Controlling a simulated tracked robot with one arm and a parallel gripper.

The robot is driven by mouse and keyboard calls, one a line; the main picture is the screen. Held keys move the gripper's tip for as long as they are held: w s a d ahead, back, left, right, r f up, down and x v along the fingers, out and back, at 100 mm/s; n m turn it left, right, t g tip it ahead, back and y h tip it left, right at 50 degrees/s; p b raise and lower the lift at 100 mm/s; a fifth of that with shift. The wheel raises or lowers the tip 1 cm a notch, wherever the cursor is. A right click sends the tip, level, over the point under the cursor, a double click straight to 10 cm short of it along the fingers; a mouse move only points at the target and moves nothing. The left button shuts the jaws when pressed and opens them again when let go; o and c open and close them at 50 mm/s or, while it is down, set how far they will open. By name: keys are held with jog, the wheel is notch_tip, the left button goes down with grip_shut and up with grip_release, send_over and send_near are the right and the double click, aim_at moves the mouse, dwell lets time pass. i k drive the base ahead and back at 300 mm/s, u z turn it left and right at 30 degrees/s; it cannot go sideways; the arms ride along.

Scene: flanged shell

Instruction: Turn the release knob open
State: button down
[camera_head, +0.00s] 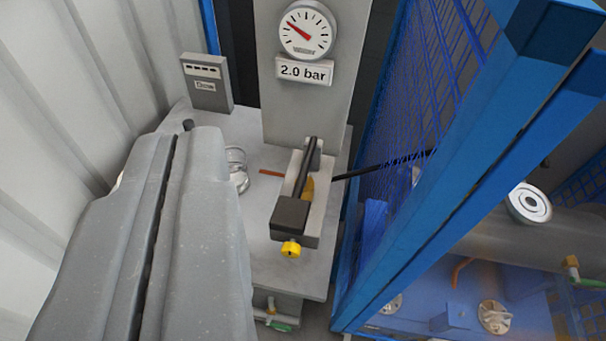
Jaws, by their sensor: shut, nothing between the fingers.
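A small yellow knob (291,248), which looks like the release knob, sticks out of the near end of a hand pump (318,215). The pump has a pale body, a black block and a black lever (306,168), and sits on a grey stand. A dial gauge (306,30) stands behind it on a grey panel, above a label reading "2.0 bar". My gripper (178,138) fills the left of the view, large and grey. Its two fingers are together with only a thin dark seam between them. It is empty, left of the knob and apart from it.
A blue frame with mesh (450,165) rises close to the right of the stand. A grey box (207,82) and a silver ring-shaped part (237,168) are on the stand's left side. A ribbed pale wall (75,90) is on the far left. Pipework shows beyond the frame.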

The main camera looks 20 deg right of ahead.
aim_at(290, 249)
jog(key=z, duration=0.55)
jog(key=k, duration=1.05)
jog(key=u, duration=0.25)
